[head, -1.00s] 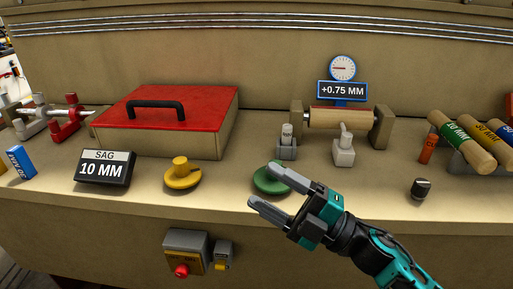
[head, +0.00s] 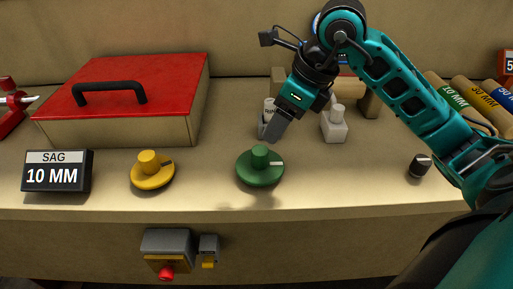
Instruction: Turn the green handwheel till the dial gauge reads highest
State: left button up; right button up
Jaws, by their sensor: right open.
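The green handwheel (head: 259,168) is a flat disc with a raised knob and a white mark at its right; it sits on the bench near the front edge. My right gripper (head: 275,130) points down just above and slightly right of the handwheel, apart from it as far as I can see. It is open and holds nothing; its fingers overlap in this view. My right arm hides the dial gauge and its blue readout, of which only a sliver of blue shows behind the wrist. My left gripper is not in view.
A yellow handwheel (head: 152,170) and a sign reading SAG 10 MM (head: 57,171) stand left. A red-lidded box (head: 130,95) is behind them. A red button box (head: 167,252) is on the front.

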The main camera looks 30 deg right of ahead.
aim_at(262, 150)
jog(key=x, duration=1)
jog(key=shift+w+a+f, duration=0.15)
jog(key=shift+f, duration=0.25)
jog(key=shift+c, duration=0.5)
jog(key=c, duration=1)
jog(key=shift+o, duration=0.2)
jog(key=shift+b, duration=0.35)
